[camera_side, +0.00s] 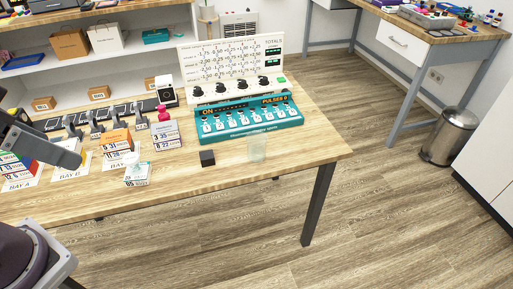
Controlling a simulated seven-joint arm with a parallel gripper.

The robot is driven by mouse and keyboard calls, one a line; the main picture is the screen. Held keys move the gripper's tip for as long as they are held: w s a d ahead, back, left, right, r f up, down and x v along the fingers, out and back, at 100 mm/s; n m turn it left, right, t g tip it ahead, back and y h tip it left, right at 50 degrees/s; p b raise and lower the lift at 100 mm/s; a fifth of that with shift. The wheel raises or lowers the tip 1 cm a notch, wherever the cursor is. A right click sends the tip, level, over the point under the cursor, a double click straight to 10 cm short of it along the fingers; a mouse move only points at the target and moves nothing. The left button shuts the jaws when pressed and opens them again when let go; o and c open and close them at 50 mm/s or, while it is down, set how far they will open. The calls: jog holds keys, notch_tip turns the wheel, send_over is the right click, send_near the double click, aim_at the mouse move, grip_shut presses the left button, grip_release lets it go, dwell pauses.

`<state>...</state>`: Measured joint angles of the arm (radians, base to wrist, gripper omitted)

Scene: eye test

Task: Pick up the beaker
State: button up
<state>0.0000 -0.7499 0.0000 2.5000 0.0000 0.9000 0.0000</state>
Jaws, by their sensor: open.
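My gripper (62,155) is at the far left, above the table, only partly in view. It is open, and no object shows in it.
Several card stacks (116,142) fill the left side. The table's right end is clear.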

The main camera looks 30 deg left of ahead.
jog(key=shift+o, duration=1)
